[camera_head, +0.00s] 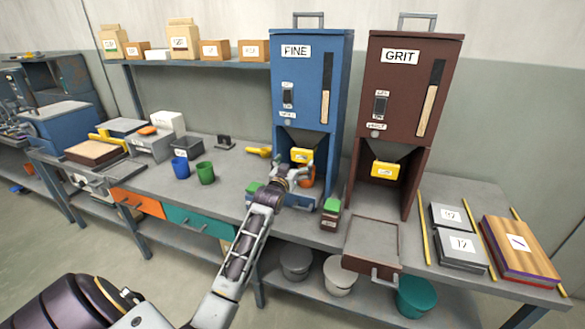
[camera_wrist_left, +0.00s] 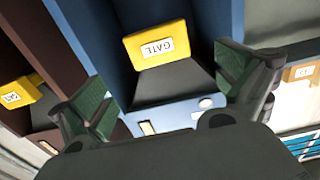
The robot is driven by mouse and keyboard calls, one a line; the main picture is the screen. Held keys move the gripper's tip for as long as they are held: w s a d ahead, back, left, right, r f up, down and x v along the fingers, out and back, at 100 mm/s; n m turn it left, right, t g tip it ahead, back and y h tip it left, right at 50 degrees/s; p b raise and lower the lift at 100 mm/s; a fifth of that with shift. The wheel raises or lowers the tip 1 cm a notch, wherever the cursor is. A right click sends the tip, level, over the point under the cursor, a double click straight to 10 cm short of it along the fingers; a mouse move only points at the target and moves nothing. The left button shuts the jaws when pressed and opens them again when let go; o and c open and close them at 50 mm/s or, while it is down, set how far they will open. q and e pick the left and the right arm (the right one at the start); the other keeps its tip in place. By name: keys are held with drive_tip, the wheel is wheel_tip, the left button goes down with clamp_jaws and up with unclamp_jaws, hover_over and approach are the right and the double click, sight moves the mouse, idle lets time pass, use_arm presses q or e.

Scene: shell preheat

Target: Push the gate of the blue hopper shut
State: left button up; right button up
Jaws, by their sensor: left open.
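The blue hopper (camera_head: 308,85), labelled FINE, stands on the bench. Its yellow gate (camera_head: 303,155) sits under the dark funnel at the hopper's lower front. In the left wrist view the gate (camera_wrist_left: 157,45) shows large, with its GATE label upside down. My left gripper (camera_head: 289,174) is just in front of the gate and slightly below it in the head view. In the wrist view its green-padded fingers (camera_wrist_left: 165,88) are spread wide on either side of the gate and funnel, with nothing between them. I cannot tell whether a finger touches the gate. My right gripper is not in view.
A brown GRIT hopper (camera_head: 408,100) with its own yellow gate (camera_head: 385,169) stands to the right. A partly hidden orange object (camera_head: 307,178) is behind my gripper. Cups (camera_head: 205,173) stand left.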

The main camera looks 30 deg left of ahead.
use_arm(q)
drive_tip(key=shift+v, duration=1.1)
drive_tip(key=shift+s, duration=0.1)
